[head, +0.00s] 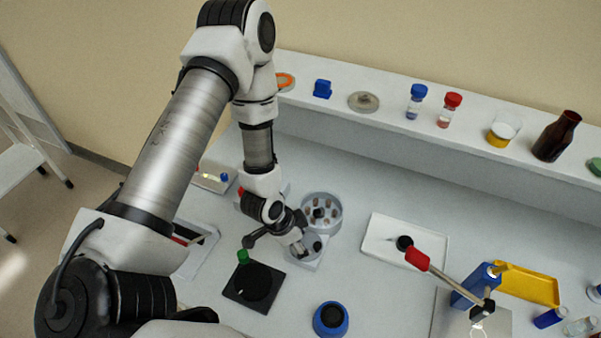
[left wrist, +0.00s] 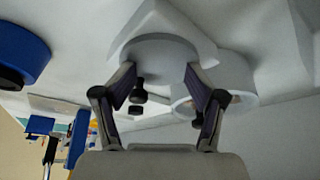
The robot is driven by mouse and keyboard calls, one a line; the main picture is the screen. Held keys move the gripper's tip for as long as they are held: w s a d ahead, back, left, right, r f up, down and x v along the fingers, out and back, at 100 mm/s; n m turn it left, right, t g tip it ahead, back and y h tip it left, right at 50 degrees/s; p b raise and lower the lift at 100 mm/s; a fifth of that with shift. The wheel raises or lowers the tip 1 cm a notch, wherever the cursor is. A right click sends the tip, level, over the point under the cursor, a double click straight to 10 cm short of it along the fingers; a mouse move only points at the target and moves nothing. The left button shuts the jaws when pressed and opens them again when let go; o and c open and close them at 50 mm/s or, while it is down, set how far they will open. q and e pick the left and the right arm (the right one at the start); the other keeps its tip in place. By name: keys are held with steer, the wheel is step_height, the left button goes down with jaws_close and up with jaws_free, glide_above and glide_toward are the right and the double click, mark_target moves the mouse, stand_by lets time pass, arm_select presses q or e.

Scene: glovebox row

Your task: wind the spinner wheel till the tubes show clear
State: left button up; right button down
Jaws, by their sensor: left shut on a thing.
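The spinner stands in the middle of the bench. Its round pale rotor bowl (head: 333,221) holds several small tubes (head: 329,211) with brownish contents around a dark hub; how clear they are is too small to tell. The pale spinner wheel (head: 317,256) sits in front of the bowl, partly hidden by my left gripper (head: 299,248). In the left wrist view, my left gripper (left wrist: 163,98) has its two fingers on either side of the wheel (left wrist: 155,52), shut on it. A dark knob (left wrist: 138,96) shows between the fingers. My right gripper is out of view.
A black plate with a green-topped item (head: 252,285) and a blue round pot (head: 331,319) stand in front. A shelf (head: 390,107) with bottles runs behind.

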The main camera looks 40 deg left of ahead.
arm_select(q)
steer(key=shift+s+d+f, duration=0.1)
steer(key=shift+s+f, duration=0.1)
steer(key=shift+s, duration=0.05)
steer(key=o, duration=1.3)
steer(key=shift+w, duration=0.1)
steer(key=shift+w+d, duration=0.15)
steer(key=shift+w, duration=0.1)
steer(key=shift+r, duration=0.1)
steer(key=shift+s+a+r, duration=0.1)
steer(key=shift+a+r, duration=0.15)
steer(key=shift+r, duration=0.1)
steer(key=v, duration=1.1)
steer(key=shift+d, duration=0.1)
